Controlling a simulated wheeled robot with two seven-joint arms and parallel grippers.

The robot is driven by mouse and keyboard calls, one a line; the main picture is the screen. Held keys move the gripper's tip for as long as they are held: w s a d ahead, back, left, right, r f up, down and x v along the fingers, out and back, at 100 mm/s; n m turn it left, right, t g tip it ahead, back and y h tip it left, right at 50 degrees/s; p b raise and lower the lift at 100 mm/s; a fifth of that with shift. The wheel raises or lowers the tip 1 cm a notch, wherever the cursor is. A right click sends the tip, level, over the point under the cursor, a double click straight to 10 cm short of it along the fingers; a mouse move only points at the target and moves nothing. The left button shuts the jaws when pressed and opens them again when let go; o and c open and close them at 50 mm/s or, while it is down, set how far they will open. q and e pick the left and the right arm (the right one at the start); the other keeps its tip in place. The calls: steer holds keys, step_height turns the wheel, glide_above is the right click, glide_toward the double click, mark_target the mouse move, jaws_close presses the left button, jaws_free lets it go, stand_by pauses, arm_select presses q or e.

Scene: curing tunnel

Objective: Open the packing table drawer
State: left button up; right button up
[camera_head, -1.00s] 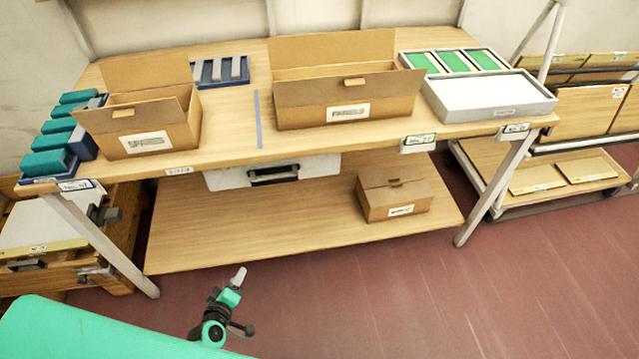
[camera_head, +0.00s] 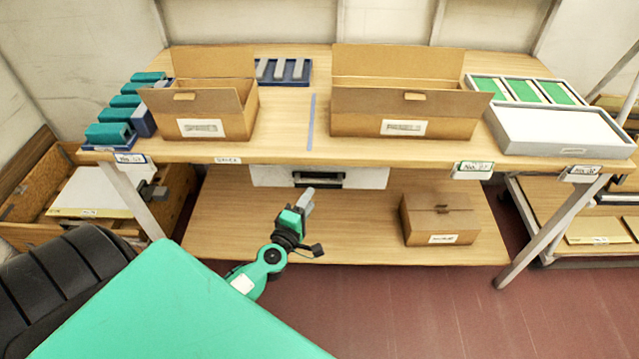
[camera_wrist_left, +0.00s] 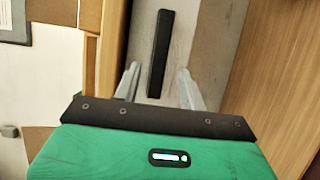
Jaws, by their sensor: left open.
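The packing table (camera_head: 285,148) has a white drawer (camera_head: 363,178) under its top, with a dark bar handle (camera_head: 318,181) on its front. The drawer looks shut. My left gripper (camera_head: 307,199) is in front of and a little below the handle in the head view. In the left wrist view, the black handle (camera_wrist_left: 160,52) lies ahead of the two open, empty fingers (camera_wrist_left: 157,85), roughly between them and turned lengthwise with them. I cannot tell the exact gap to the handle. My right gripper is not in view.
On the table stand two open cardboard boxes (camera_head: 205,128) and (camera_head: 385,127), teal blocks (camera_head: 110,132) and a grey tray (camera_head: 560,150). A closed carton (camera_head: 440,220) sits on the lower shelf (camera_head: 350,225). A wooden crate (camera_head: 40,190) stands at the left.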

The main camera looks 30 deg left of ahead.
mark_target(318, 187)
arm_select(q)
steer(key=shift+w+a, duration=0.2)
steer(key=shift+w, duration=1)
steer(key=shift+w+a, duration=0.2)
steer(key=shift+w, duration=0.95)
steer(key=shift+w+a, duration=0.2)
steer(key=shift+w, duration=1)
jaws_close()
